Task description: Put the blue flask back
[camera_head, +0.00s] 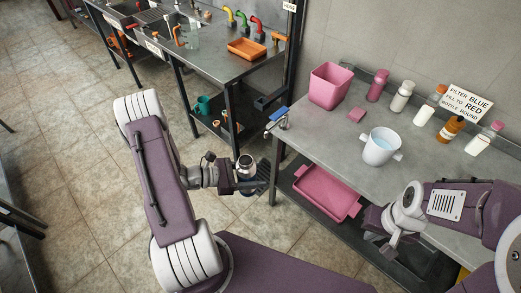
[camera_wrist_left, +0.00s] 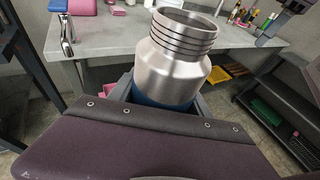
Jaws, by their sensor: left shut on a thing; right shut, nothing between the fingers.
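The blue flask (camera_wrist_left: 175,65) stands upright in my left gripper, in the left wrist view. Its steel neck and shoulder show, with a strip of blue body (camera_wrist_left: 160,100) below; the rest is hidden by the gripper. In the head view the flask's open top (camera_head: 245,162) shows, and my left gripper (camera_head: 250,181) is shut around it. It is held over the floor, left of the grey table's (camera_head: 310,140) front left corner. My right gripper (camera_head: 391,243) is shut and empty, in front of that table's front edge.
On the table stand a pink bin (camera_head: 329,86), a white pot (camera_head: 380,147) of bluish liquid, a sign (camera_head: 467,104) and several bottles. A tap (camera_head: 281,119) sits at the left end. A pink tray (camera_head: 326,191) lies below. A sink table (camera_head: 226,58) with an orange tray (camera_head: 246,48) stands behind.

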